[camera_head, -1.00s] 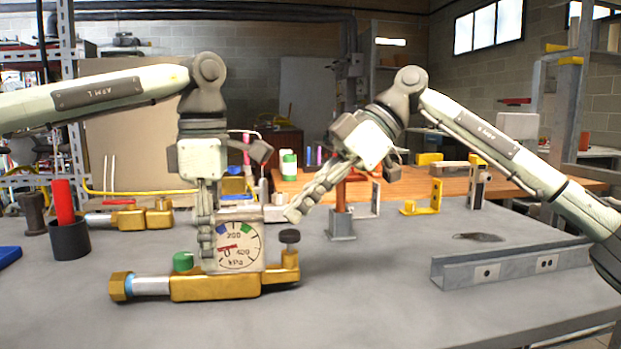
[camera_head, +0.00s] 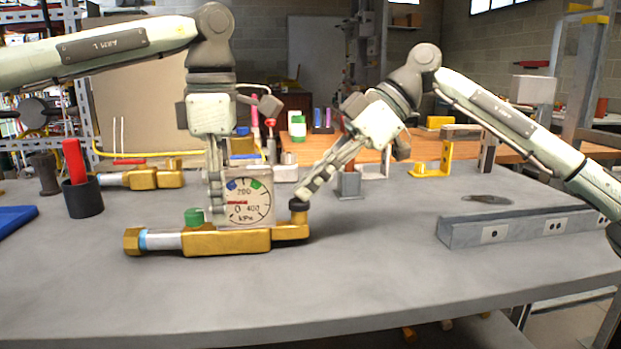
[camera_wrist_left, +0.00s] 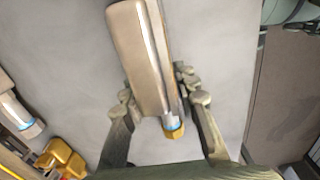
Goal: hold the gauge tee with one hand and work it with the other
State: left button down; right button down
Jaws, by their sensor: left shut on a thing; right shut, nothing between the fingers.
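The gauge tee (camera_head: 228,242) lies on the grey bench, a brass body with a white square kPa gauge (camera_head: 248,200), a green cap (camera_head: 194,217) and a dark knob (camera_head: 299,205) at its right end. My left gripper (camera_head: 216,208) is shut on the gauge housing from above. In the left wrist view my left fingers (camera_wrist_left: 160,102) flank the housing (camera_wrist_left: 143,55), with a brass end and blue band beyond. My right gripper (camera_head: 302,196) is shut and empty, its fingertips at the top of the dark knob; I cannot tell if they touch. The red needle points left.
A dark cup with a red rod (camera_head: 84,197) stands at left, near another brass fitting (camera_head: 155,178) and a blue item (camera_head: 17,220). A grey channel (camera_head: 520,227) lies at right. The bench front is clear.

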jog(key=shift+f, duration=0.15)
jog(key=a+r+v, duration=0.2)
jog(key=v, duration=1.1)
jog(key=shift+r, duration=0.1)
jog(key=shift+a, duration=0.1)
dwell(1.6)
jog(key=shift+d+r, duration=0.2)
jog(key=shift+r, duration=0.9)
